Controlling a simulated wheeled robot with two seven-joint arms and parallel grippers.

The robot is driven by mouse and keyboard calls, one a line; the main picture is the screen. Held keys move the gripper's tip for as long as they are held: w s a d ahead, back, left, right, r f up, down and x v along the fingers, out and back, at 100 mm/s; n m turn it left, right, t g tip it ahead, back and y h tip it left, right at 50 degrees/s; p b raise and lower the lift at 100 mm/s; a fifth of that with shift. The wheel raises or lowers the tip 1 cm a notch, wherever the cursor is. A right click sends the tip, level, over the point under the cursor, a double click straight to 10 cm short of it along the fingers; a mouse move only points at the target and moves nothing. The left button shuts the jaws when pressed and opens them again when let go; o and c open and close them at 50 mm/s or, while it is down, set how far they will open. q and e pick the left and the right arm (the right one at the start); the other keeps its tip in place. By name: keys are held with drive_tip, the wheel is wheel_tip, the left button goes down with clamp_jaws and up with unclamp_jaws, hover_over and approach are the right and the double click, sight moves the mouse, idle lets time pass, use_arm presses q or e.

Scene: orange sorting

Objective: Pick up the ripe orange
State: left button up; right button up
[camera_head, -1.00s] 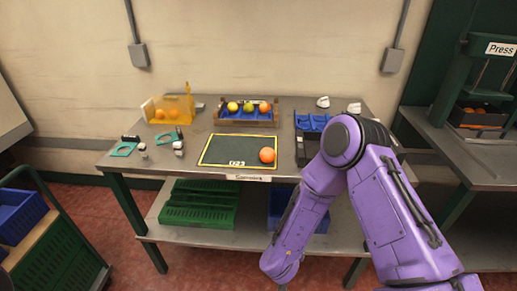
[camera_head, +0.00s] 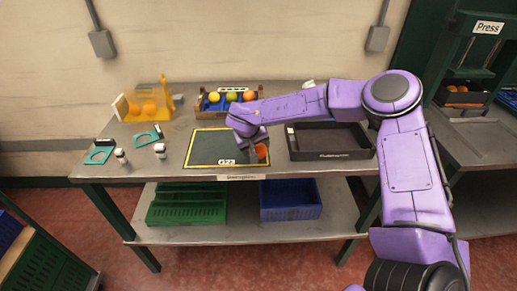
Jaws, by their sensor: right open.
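An orange (camera_head: 262,152) lies at the right front part of the dark mat with a yellow border (camera_head: 205,148). My right gripper (camera_head: 250,150) is at the orange, reaching down from above, and hides part of it. The gripper is open; whether its fingers touch the orange cannot be told. In the rack (camera_head: 206,107) at the back sit a yellow fruit (camera_head: 214,97), a yellow-green one (camera_head: 231,96) and an orange one (camera_head: 249,95). My left gripper is not in view.
A black tray (camera_head: 330,155) stands right of the mat. A yellow see-through box (camera_head: 148,107) with oranges is at the back left. Teal pieces (camera_head: 100,155) and small white items (camera_head: 160,150) lie at the left. Green (camera_head: 186,205) and blue crates (camera_head: 290,200) are on the lower shelf.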

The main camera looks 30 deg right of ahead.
drive_tip(key=x, duration=0.2)
drive_tip(key=shift+w+d+f, duration=0.2)
drive_tip(key=shift+f, duration=0.05)
drive_tip(key=shift+s+r, duration=0.1)
drive_tip(key=shift+s, duration=0.05)
drive_tip(key=shift+c, duration=1.2)
drive_tip(key=c, duration=0.5)
